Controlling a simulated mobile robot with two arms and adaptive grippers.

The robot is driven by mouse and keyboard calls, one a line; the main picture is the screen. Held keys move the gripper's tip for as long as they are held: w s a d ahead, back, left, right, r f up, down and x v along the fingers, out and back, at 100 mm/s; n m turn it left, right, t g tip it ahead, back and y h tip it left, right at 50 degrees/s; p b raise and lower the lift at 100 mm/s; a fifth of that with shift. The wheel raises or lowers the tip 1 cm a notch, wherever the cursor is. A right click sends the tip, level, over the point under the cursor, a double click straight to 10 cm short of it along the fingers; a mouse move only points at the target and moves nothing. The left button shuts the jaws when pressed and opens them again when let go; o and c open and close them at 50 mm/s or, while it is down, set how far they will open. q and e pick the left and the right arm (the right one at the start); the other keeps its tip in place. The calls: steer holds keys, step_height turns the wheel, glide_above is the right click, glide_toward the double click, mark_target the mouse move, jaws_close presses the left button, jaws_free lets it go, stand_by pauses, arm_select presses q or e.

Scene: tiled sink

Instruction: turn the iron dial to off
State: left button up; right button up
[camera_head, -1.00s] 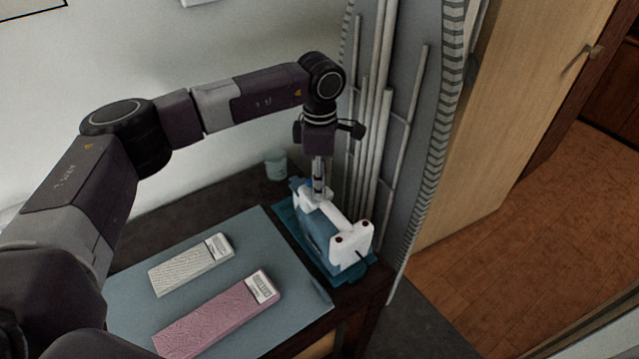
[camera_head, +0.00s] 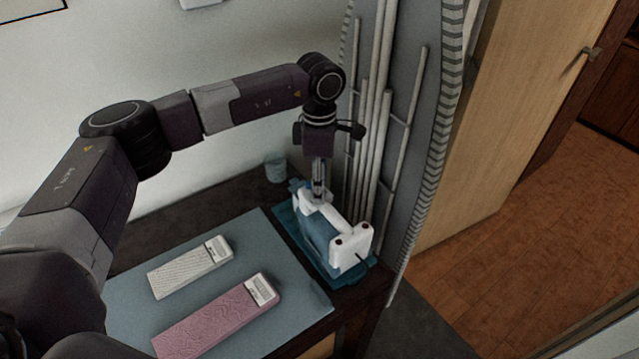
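The iron (camera_head: 346,246) is white and blue. It stands on a teal rest (camera_head: 291,226) near the right end of the dark table. Its dial cannot be made out; it is too small or hidden by the gripper. My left gripper (camera_head: 319,190) points straight down at the far end of the iron's white handle, at or touching its top. Its fingers look close together, but they are too small to tell whether they are shut or on the dial. My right gripper is not in view.
A blue-grey mat (camera_head: 250,234) covers much of the table, with a white patterned box (camera_head: 188,268) and a pink patterned box (camera_head: 215,318) on it. A small pale cup (camera_head: 276,167) stands behind. A grey panel with vertical rods (camera_head: 385,130) rises close to the right of my gripper.

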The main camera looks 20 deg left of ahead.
arm_select(q)
step_height(320, 180, up, 12)
stand_by(0.4)
steer(key=shift+f, duration=0.15)
